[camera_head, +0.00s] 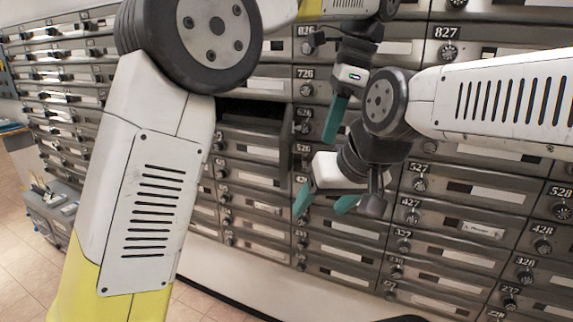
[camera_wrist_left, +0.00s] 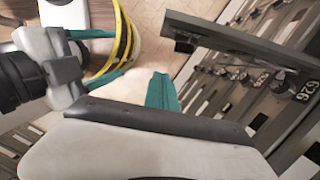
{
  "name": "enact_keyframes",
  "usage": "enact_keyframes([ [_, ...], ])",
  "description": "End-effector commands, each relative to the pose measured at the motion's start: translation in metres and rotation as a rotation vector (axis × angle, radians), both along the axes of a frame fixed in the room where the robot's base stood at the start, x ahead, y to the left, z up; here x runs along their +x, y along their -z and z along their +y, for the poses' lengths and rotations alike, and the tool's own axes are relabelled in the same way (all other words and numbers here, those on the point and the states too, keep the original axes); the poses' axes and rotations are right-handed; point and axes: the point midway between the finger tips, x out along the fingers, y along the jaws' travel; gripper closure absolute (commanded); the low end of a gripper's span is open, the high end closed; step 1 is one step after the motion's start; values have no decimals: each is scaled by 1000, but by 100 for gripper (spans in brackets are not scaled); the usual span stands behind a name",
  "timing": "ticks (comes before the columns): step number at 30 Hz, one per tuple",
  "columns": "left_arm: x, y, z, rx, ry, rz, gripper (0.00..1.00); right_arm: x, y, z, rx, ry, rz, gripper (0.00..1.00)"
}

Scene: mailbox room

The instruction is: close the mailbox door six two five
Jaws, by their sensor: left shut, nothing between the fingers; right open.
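In the head view a dark open compartment (camera_head: 250,108) shows in the column left of the one marked 626; its own number is not readable. In the left wrist view an open door panel (camera_wrist_left: 235,43) sticks out from the mailbox wall near the label 626, with a lock at its far end. My left gripper (camera_head: 335,119) is shut and empty, in front of the wall right of the opening; its green fingertips (camera_wrist_left: 161,91) show apart from the panel in the wrist view. My right gripper (camera_head: 324,203) is open and empty, lower down; it also shows in the left wrist view (camera_wrist_left: 98,60).
Rows of closed grey mailboxes (camera_head: 460,222) with round locks and number labels fill the wall. My left arm hides part of the wall. A grey box (camera_head: 52,212) stands on the tiled floor (camera_head: 25,265) at the left.

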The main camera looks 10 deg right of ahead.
Motion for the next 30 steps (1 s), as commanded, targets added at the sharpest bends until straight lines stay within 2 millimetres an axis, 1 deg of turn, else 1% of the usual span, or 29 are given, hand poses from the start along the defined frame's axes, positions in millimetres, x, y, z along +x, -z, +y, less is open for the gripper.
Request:
enact_keyframes([
  [5,0,26,8,4,-1,3,100,0,0,0,0,0,0,34],
  [12,3,77,20,3,-2,3,100,0,0,0,0,0,0,34],
  [15,4,94,26,1,-3,2,100,0,0,0,0,0,0,34],
  [18,9,91,43,-2,-5,-1,100,0,0,0,0,0,0,34],
  [21,11,91,54,-2,-4,-1,100,0,0,0,0,0,0,34],
  [25,12,91,61,-1,-3,0,100,0,0,0,0,0,0,34],
  [30,13,91,62,-1,-2,1,100,0,0,0,0,0,0,34],
])
